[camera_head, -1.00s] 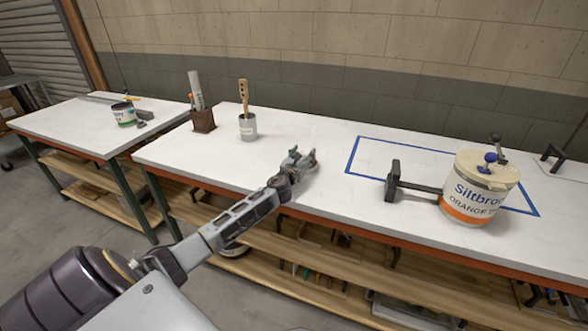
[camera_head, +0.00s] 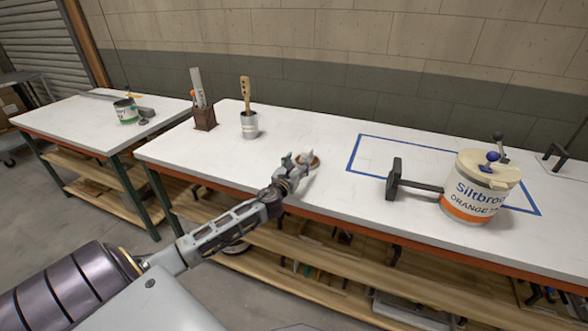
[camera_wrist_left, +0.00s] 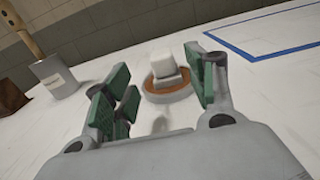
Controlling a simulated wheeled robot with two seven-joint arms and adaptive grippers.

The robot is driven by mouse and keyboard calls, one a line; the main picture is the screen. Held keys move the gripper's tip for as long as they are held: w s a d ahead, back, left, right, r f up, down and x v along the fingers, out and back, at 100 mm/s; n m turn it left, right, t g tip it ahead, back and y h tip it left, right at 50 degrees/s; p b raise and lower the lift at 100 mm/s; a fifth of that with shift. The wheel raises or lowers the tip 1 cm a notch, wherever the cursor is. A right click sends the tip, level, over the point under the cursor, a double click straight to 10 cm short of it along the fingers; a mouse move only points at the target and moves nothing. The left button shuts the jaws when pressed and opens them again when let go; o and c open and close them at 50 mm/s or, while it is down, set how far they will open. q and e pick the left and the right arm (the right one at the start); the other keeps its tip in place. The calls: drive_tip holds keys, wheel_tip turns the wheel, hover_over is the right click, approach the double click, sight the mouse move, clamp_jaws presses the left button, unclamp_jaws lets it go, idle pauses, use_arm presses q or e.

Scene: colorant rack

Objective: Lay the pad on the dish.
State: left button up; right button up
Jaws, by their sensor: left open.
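A white blocky piece (camera_wrist_left: 163,65), which looks like the pad, sits on top of a low round dish (camera_wrist_left: 168,96) with a brown top and grey rim. Both lie on the white bench. In the head view the brown dish (camera_head: 314,164) shows just past the left fingers, which hide part of it. My left gripper (camera_head: 302,164) is open. In the wrist view its green-padded fingers (camera_wrist_left: 160,88) stand to either side of the dish and block, with gaps, holding nothing. My right gripper is not in view.
A metal cup (camera_head: 249,125) with a wooden-handled brush and a brown holder (camera_head: 205,118) stand to the left. A labelled bucket (camera_head: 478,190) and a dark clamp-like tool (camera_head: 394,180) stand at a blue taped outline (camera_head: 350,152). The bench between cup and outline is mostly clear.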

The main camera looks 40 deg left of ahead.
use_arm(q)
drive_tip(key=shift+v, duration=1.75)
